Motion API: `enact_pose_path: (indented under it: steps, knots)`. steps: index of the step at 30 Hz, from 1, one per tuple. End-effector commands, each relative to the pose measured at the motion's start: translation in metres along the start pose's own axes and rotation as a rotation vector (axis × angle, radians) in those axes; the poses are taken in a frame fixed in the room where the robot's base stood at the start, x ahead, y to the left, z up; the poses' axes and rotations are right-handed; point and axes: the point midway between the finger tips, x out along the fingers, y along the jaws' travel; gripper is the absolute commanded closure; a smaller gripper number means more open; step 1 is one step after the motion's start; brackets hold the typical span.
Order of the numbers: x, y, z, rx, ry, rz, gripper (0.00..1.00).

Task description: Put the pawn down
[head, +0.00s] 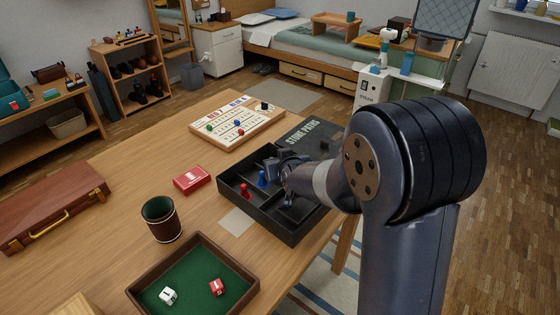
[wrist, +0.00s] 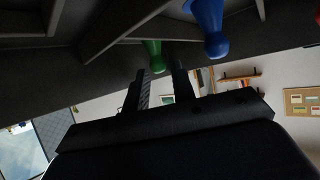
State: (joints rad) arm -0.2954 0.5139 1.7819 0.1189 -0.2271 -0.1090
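A black compartment box (head: 287,238) lies on the table, with a red pawn (head: 245,190) and a blue pawn (head: 262,178) standing in it. My gripper (head: 284,178) reaches down into the box just right of the blue pawn. In the wrist view, a green pawn (wrist: 154,54) is at the tips of my gripper (wrist: 159,75), its round head between the two fingers. The fingers look apart, with a gap beside the head. The blue pawn (wrist: 208,25) stands beside it. The green pawn is hidden in the head view; its base contact is unclear.
A game board (head: 238,122) with small pieces lies behind the box. A red card box (head: 191,180), a dice cup (head: 160,220) and a green-lined dice tray (head: 193,278) are to the left and front. The box's dividers and walls stand close around my gripper.

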Motion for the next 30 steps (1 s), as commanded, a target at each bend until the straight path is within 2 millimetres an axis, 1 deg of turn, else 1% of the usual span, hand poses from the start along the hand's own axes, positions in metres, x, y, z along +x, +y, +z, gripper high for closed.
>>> enact_pose_path:
  steps: [1, 5, 15, 21, 25, 30]
  knots:
    - [-0.002, 0.0, -0.004, 0.0, 0.0, 0.0, 0.75]
    - [-0.018, 0.0, -0.004, 0.0, 0.002, 0.0, 0.75]
    - [-0.08, 0.0, -0.004, 0.0, 0.001, 0.0, 0.75]
    - [-0.107, 0.0, -0.004, 0.0, 0.002, 0.0, 0.75]
    - [-0.117, 0.0, -0.003, 0.0, 0.001, 0.0, 0.75]
    - [-0.121, 0.0, -0.002, 0.001, 0.0, 0.0, 0.75]
